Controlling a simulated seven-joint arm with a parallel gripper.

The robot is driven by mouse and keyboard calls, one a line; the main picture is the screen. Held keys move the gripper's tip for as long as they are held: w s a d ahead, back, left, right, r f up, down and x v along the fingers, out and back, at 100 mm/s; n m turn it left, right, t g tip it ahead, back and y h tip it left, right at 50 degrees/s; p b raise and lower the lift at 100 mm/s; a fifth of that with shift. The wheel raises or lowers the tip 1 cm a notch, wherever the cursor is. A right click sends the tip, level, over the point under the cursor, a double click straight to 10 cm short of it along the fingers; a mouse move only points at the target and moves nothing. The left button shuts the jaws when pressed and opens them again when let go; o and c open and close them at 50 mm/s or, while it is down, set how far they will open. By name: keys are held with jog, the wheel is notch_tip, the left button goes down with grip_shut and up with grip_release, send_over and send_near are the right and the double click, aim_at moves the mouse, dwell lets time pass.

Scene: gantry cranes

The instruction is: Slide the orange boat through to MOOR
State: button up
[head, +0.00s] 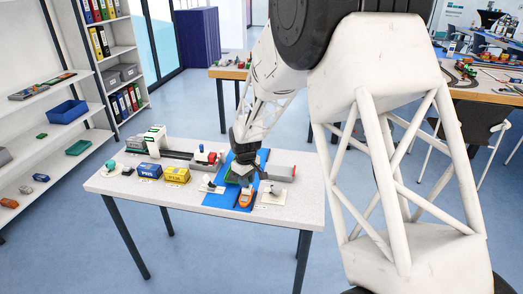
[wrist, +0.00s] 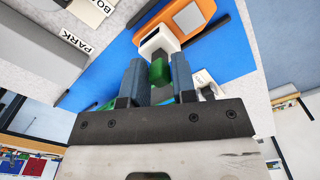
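The orange boat (head: 245,197) lies on the blue strip (head: 218,200) near the table's front edge. In the wrist view the orange boat (wrist: 188,18) is at the top, beyond my fingertips, with a white block (wrist: 158,42) at its near end. My gripper (head: 242,174) points down over the blue strip, just behind the boat. In the wrist view my gripper (wrist: 157,65) has its two fingers apart, with a green piece (wrist: 158,73) showing between them. I cannot tell whether the fingers touch that piece. I cannot read a MOOR label.
A blue box (head: 149,171) and a yellow box (head: 177,175) stand left of the strip. A grey block (head: 281,173) is to the right. A white-green stand (head: 156,140) is at the back left. A PARK card (wrist: 75,41) lies beside the strip.

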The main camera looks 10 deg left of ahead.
jog(key=o, duration=0.3)
jog(key=shift+o, duration=0.2)
jog(key=shift+r, duration=0.15)
jog(key=shift+r, duration=3.35)
jog(key=shift+d+r, duration=0.1)
